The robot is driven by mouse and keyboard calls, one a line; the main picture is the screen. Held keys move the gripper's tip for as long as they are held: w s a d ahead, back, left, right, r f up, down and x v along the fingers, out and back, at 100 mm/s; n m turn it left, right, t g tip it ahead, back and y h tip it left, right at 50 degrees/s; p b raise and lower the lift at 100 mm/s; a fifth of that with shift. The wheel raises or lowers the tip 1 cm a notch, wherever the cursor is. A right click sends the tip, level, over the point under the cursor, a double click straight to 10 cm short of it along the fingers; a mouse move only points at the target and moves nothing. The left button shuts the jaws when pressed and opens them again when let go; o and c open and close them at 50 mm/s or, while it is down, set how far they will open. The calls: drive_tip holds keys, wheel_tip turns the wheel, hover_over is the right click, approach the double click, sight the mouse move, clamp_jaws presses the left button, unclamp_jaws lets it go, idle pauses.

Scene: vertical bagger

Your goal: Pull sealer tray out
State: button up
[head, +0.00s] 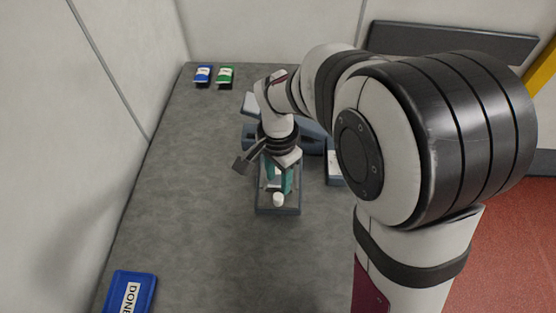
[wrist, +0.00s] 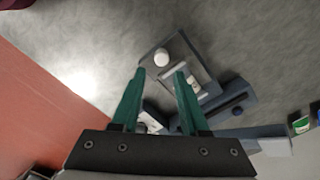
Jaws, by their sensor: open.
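The sealer tray (head: 278,211) is a dark grey tray at the front of the blue-grey machine (head: 312,144). A round white knob (head: 278,199) stands at its near end. In the wrist view the tray (wrist: 207,96) shows a recess with small pale items, and the knob (wrist: 162,58) lies just beyond the fingertips. My gripper (head: 279,187), with teal fingers, is open and points down over the tray. In the wrist view its fingertips (wrist: 160,74) are spread with nothing held between them. I cannot tell the height gap to the knob. My wrist hides part of the machine.
A blue packet (head: 203,75) and a green packet (head: 225,76) lie at the back left of the grey table. A blue tray marked DONE (head: 130,293) is at the front left. The table in front of the sealer tray is clear. Walls stand behind and left.

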wheel_tip(320, 180, up, 7)
drive_tip(key=shift+f, duration=0.2)
drive_tip(key=s+d+n, duration=0.1)
drive_tip(key=s+d, duration=0.2)
drive_tip(key=s, duration=0.3)
drive_tip(key=s+d+n+y, duration=0.1)
drive_tip(key=s+d, duration=0.1)
drive_tip(key=s, duration=0.5)
drive_tip(key=s+d+r+n, duration=0.1)
drive_tip(key=s+d, duration=0.2)
drive_tip(key=s, duration=0.3)
drive_tip(key=shift+s+d+y, duration=0.3)
drive_tip(key=shift+y, duration=0.1)
idle(0.5)
